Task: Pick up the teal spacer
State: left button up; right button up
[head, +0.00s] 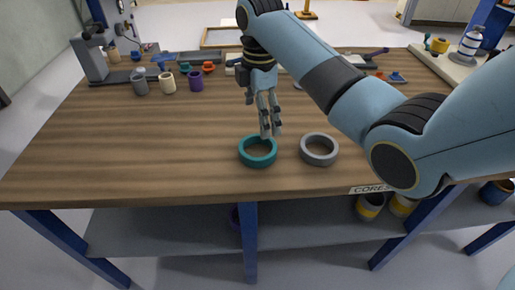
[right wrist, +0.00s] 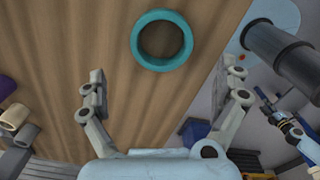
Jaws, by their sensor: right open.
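The teal spacer (head: 258,162) is a flat ring lying on the wooden table near its front edge. It also shows in the right wrist view (right wrist: 137,42), at the top middle, beyond the fingertips. My right gripper (head: 270,132) points down just behind and above the ring in the head view. In the right wrist view the right gripper (right wrist: 167,88) has its two fingers wide apart with nothing between them, and no contact with the ring shows. My left gripper is not in view.
A grey ring (head: 319,160) lies close to the right of the teal spacer. A "CORES" label (head: 371,189) is on the front edge. Several small cylinders, including a purple one (head: 195,82), stand at the back left. The left and middle tabletop (head: 120,150) is clear.

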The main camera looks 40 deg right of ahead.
send_over(258, 154)
jog(key=f, duration=0.5)
jog(key=shift+w+d+f, duration=0.15)
jog(key=shift+d, duration=0.05)
jog(key=f, duration=0.5)
jog(key=shift+a+b, duration=0.25)
jog(key=shift+b, duration=0.1)
jog(key=shift+c, duration=0.4)
jog(key=c, duration=0.9)
